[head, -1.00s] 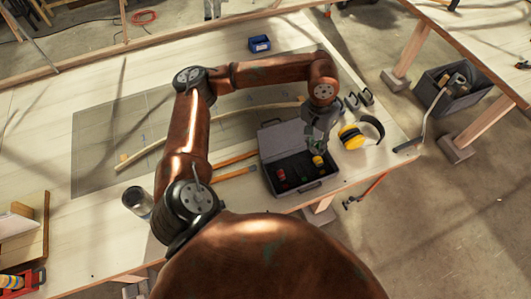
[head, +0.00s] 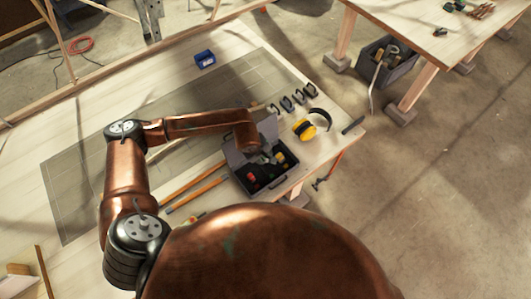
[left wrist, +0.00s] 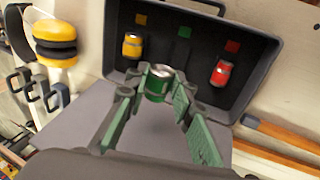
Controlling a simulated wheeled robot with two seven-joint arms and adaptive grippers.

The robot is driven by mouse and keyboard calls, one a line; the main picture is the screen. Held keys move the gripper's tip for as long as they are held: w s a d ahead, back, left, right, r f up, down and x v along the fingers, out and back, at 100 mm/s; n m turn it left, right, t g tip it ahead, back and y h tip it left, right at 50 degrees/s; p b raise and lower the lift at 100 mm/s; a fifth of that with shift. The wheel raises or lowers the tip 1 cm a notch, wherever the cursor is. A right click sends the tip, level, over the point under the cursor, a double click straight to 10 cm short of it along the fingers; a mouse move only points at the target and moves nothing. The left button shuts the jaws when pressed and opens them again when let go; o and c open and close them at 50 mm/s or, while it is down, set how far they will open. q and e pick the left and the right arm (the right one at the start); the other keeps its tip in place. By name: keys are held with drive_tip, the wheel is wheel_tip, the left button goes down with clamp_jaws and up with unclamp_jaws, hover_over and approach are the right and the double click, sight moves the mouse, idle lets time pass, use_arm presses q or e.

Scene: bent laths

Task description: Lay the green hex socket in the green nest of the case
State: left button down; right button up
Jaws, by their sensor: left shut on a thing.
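The open grey case (head: 236,181) lies near the table's front edge, and its dark inside shows in the left wrist view (left wrist: 262,65). There, the yellow socket (left wrist: 132,46) and the red socket (left wrist: 221,73) sit under their coloured squares. The green square (left wrist: 184,32) lies between those of the other two. My left gripper (left wrist: 155,92) is shut on the green hex socket (left wrist: 158,84), holding it between the fingertips over the case, in front of the green square. The socket hides much of the green nest. In the head view my left gripper (head: 262,158) is small and partly hidden by the arm. My right gripper is out of view.
Yellow earmuffs (head: 305,130) and several dark clamps (head: 287,103) lie right of and behind the case. Orange bars (head: 195,193) lie left of it. A blue box (head: 204,59) stands farther back. The case's raised lid stands close to my left arm.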

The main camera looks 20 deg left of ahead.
use_arm(q)
drive_tip(key=shift+s+d+f, duration=0.1)
drive_tip(key=shift+d+f, duration=0.2)
drive_tip(key=shift+f+n, duration=0.3)
drive_tip(key=shift+f, duration=0.8)
wheel_tip(320, 180, down, 3)
drive_tip(key=shift+b, duration=1.15)
drive_tip(key=shift+f+b, duration=0.6)
drive_tip(key=shift+f, duration=0.05)
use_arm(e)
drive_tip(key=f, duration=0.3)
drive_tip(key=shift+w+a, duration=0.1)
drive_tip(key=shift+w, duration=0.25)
use_arm(q)
drive_tip(key=shift+b, duration=0.3)
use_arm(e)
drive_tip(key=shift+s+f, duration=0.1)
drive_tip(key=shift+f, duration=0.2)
use_arm(q)
drive_tip(key=shift+s+f+b, duration=0.1)
drive_tip(key=shift+f+b, duration=0.2)
drive_tip(key=shift+b, duration=0.15)
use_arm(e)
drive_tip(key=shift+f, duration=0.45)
